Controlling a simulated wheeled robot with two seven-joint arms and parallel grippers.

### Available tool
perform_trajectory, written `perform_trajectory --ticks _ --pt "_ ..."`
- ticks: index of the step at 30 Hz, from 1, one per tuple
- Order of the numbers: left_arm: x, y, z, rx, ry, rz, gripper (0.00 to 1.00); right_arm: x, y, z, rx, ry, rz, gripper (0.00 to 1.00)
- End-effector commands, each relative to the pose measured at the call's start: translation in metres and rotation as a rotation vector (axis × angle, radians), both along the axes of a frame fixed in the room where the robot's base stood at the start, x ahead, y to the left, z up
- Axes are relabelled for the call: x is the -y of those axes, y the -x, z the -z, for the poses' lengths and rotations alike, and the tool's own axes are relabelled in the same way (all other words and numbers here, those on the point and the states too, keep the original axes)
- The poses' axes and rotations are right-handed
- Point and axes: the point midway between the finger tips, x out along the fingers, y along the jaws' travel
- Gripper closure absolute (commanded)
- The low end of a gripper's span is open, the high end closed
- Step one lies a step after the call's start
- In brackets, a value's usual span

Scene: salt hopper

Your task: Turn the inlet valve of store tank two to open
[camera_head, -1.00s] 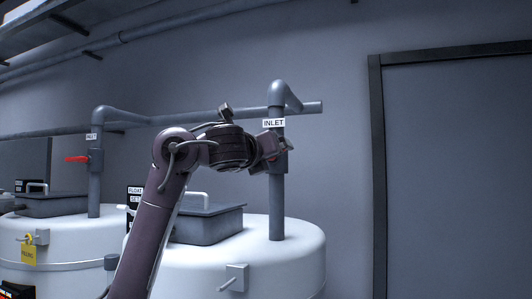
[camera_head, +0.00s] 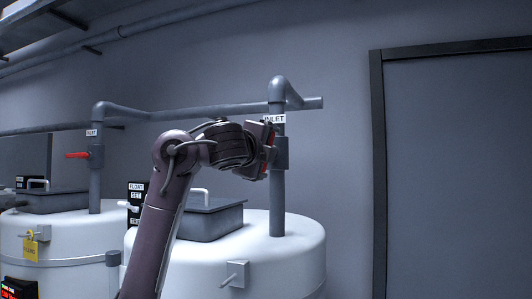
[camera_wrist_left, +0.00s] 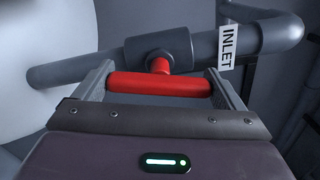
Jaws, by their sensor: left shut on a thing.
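The inlet valve body (camera_head: 281,153) sits on the vertical pipe above the right-hand white tank (camera_head: 290,258). Its red handle (camera_wrist_left: 160,84) lies between both fingers of my left gripper (camera_wrist_left: 160,88) in the left wrist view, roughly in line with the pipe (camera_wrist_left: 75,72). In the head view my left gripper (camera_head: 268,146) is at the valve, shut on the handle and hiding most of it. The INLET label (camera_head: 277,119) is just above, partly covered by the gripper; it also shows in the wrist view (camera_wrist_left: 227,46). My right gripper is not in view.
A second white tank (camera_head: 75,250) stands at left, with its own inlet pipe and a red valve handle (camera_head: 77,155) lying crosswise. A yellow tag (camera_head: 30,250) hangs there. A grey lidded box (camera_head: 209,222) is on the right tank. A dark-framed door (camera_head: 455,170) is at right.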

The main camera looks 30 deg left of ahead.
Motion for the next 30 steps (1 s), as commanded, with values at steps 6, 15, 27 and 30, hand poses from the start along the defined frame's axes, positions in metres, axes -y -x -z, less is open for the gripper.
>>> perform_trajectory --ticks 6,15,27,30 --pt "-0.0002 0.0 0.0004 0.033 0.138 0.0 0.32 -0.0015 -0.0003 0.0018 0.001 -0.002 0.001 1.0" --pt "-0.0003 0.0002 0.0 0.057 0.235 0.001 0.32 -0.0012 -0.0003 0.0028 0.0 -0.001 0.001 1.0" --pt "-0.0003 0.0002 -0.0002 0.062 0.253 0.0 0.32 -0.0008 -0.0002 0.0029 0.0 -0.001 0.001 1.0" --pt "-0.0003 0.0002 -0.0002 0.062 0.252 0.0 0.32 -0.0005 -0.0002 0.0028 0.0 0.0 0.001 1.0"
